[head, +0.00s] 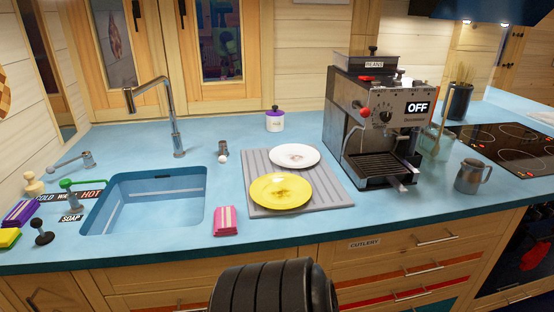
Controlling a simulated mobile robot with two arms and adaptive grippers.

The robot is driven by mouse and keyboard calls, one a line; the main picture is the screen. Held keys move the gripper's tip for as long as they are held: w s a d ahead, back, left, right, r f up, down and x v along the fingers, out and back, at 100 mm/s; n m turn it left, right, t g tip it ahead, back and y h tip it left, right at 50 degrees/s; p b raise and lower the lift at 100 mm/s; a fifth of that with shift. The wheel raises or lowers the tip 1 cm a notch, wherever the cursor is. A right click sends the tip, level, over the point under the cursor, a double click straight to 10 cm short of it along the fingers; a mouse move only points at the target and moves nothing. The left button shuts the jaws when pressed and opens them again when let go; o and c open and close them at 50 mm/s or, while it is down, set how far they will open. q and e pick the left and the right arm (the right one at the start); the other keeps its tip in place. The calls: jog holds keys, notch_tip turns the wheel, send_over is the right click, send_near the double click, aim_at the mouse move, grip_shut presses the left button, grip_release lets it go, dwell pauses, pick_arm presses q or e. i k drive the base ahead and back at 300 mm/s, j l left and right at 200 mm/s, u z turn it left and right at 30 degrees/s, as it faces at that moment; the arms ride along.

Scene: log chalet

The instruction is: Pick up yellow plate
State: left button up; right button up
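A yellow plate (281,192) with a brownish stain at its middle lies on the front part of a grey ribbed drying mat (321,191) on the blue counter. A white plate (294,156) with a small mark lies just behind it on the same mat. A black ribbed part of my own body shows at the bottom middle, in front of the counter. Neither of my grippers shows in the head view.
A sink (150,202) with a tall faucet (172,120) is to the left of the mat. A pink packet (226,221) lies at the front left of the yellow plate. A coffee machine (383,125) stands close on the right. A metal jug (472,177) and a cooktop (505,144) are further right.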

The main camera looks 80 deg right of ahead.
aim_at(279, 190)
jog(key=z, duration=2.85)
